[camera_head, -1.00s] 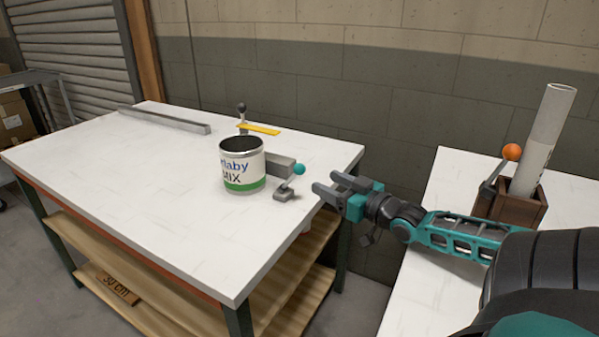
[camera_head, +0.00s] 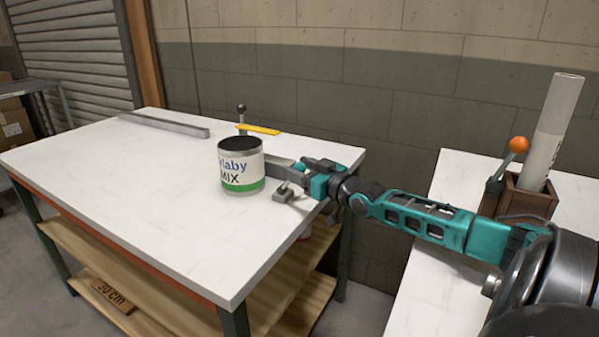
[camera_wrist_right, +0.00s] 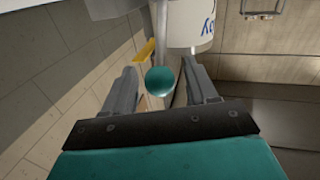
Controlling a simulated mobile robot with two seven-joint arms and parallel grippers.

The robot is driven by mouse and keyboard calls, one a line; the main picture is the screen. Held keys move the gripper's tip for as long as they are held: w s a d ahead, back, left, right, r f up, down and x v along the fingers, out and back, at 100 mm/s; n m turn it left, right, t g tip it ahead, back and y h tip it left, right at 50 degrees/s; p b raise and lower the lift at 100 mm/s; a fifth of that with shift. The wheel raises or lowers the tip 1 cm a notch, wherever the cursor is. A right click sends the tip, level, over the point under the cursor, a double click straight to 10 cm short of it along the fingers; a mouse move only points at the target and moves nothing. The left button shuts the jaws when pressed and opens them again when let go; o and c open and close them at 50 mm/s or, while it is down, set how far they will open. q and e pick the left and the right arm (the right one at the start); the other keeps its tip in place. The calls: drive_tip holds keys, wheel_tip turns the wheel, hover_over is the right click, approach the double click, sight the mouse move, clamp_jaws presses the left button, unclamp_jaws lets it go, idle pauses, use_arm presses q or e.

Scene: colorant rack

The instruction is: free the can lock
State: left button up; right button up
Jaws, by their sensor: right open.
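The can (camera_head: 241,168) is white with a green band and stands upright on the white table. The lever's teal ball knob (camera_wrist_right: 160,81) shows in the right wrist view, between the two fingers of my right gripper (camera_wrist_right: 160,72). The can (camera_wrist_right: 190,25) also shows beyond the fingers. My left gripper is not in view.
A yellow bar (camera_head: 258,129) and a post with a dark knob (camera_head: 241,109) stand behind the can. A grey rail (camera_head: 165,125) lies at the table's back. An orange-knobbed lever (camera_head: 518,145) and a white roll (camera_head: 552,130) stand at right. The table's front is clear.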

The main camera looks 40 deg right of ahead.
drive_tip(key=shift+w, duration=0.15)
drive_tip(key=shift+c, duration=0.2)
clamp_jaws()
idle(0.4)
